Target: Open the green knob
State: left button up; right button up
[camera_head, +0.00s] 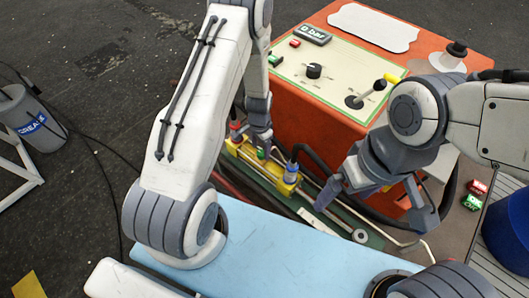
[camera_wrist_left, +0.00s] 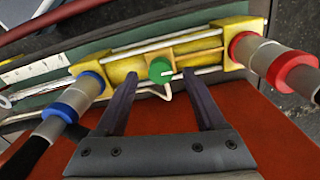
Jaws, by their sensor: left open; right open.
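The green knob (camera_wrist_left: 161,70) sits on the yellow manifold block (camera_wrist_left: 200,46) in the left wrist view, with a small white mark on its face. In the head view the knob (camera_head: 262,154) shows just below my left gripper (camera_head: 262,148). In the left wrist view my left gripper (camera_wrist_left: 165,88) is open, with its two fingers apart on either side of the knob and nothing between them but the knob area. Whether the fingers touch it cannot be told. My right gripper (camera_head: 368,205) is open and empty, to the right of the manifold.
A red-collared hose fitting (camera_wrist_left: 300,72) and a blue-collared one (camera_wrist_left: 66,112) flank the knob. A light blue surface (camera_head: 270,255) lies in front. A grey bin (camera_head: 30,120) stands left.

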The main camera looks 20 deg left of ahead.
aim_at(261, 155)
pick_arm(q)
jog(key=shift+f, duration=1.05)
grip_shut()
jog(key=shift+s+d, duration=0.1)
jog(key=shift+d, duration=0.1)
